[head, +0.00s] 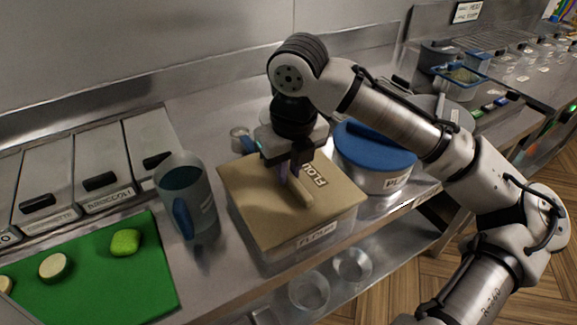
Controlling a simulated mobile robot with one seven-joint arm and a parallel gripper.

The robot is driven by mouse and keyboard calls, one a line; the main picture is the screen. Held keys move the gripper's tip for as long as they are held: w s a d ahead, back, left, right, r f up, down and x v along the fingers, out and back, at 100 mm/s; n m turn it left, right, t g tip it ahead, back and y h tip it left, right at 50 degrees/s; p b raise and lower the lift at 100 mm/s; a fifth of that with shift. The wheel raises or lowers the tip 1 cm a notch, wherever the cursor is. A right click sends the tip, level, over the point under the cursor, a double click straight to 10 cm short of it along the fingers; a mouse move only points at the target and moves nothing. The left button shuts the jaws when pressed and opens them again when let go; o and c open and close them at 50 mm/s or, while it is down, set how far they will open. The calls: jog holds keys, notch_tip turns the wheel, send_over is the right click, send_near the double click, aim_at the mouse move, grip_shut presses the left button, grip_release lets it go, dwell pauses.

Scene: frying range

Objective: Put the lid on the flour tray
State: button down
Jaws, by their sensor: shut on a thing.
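The flour tray (318,248) is a clear box labelled FLOUR on its front, standing on the steel counter. The tan lid (252,205), also marked FLOUR, lies over the top of the tray and looks roughly lined up with it. I cannot tell whether it is fully seated. My gripper (290,178) points down from above and is shut on the raised handle bar in the middle of the lid. The fingertips are partly hidden against the handle.
A jug with a blue handle (184,192) stands close left of the tray. A round tub with a blue lid (375,147) is close on the right. A green cutting board (100,280) with cut vegetables lies front left. Glass bowls (308,291) sit on the lower shelf.

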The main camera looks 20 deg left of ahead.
jog(key=shift+f, duration=0.3)
dwell(0.6)
jog(key=c, duration=1.3)
grip_release()
jog(key=shift+c, duration=0.2)
